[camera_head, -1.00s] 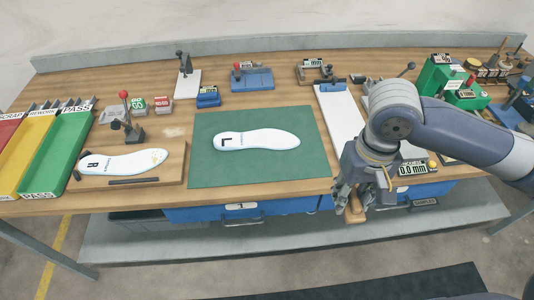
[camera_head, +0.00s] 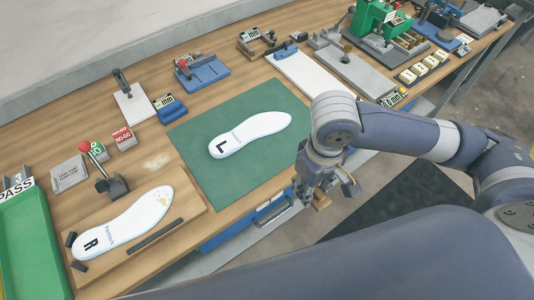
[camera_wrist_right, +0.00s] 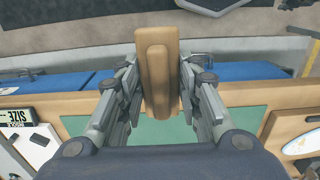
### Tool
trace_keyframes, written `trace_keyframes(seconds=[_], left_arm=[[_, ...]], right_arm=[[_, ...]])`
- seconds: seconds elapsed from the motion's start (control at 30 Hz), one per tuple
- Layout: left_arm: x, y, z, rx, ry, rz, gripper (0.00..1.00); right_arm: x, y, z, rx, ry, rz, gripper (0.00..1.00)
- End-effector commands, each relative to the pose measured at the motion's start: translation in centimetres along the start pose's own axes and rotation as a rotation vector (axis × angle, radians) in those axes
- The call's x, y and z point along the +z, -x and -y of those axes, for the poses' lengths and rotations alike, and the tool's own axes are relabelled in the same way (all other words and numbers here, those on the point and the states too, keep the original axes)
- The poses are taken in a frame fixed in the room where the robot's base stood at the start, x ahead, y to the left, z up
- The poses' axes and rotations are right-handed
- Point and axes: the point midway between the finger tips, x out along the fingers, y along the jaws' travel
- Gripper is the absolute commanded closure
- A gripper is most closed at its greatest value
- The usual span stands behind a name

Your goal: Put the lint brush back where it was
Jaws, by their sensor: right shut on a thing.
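My right gripper (camera_head: 313,189) is shut on the lint brush, a tan wooden piece that shows in the right wrist view (camera_wrist_right: 157,75) upright between the two fingers. In the head view only a small tan part of the brush (camera_head: 320,201) shows below the fingers, at the table's front edge near the right corner of the green mat. The gripper hides most of it there. The brush seems held in the air, apart from the table. My left gripper is not in view.
The green mat (camera_head: 197,148) bears a white insole marked L (camera_head: 250,134). A wooden board (camera_head: 185,242) to the left bears an insole marked R (camera_head: 122,226). A white board (camera_head: 305,75) and gauges stand behind. A green PASS tray (camera_head: 31,250) is at far left.

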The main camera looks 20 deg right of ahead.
Motion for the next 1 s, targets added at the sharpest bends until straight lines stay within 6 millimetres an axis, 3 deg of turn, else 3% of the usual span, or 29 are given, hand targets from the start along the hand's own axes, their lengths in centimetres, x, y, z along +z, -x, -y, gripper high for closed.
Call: trace_keyframes(seconds=[0.23, 0.6, 0.83, 1.0], left_arm=[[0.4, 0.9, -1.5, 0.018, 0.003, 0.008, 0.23], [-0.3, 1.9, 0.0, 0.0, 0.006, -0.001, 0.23], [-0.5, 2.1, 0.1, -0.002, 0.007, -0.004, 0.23], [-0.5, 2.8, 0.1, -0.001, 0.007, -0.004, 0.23]], right_arm=[[-5.8, -0.3, -0.1, 0.001, -0.002, -0.002, 0.9], [-13.1, -1.0, -0.3, 0.001, -0.001, -0.001, 0.9], [-14.6, -1.4, -0.4, 0.001, 0.0, -0.001, 0.9], [-14.5, -3.6, -0.4, 0.001, -0.002, 0.002, 0.9]])
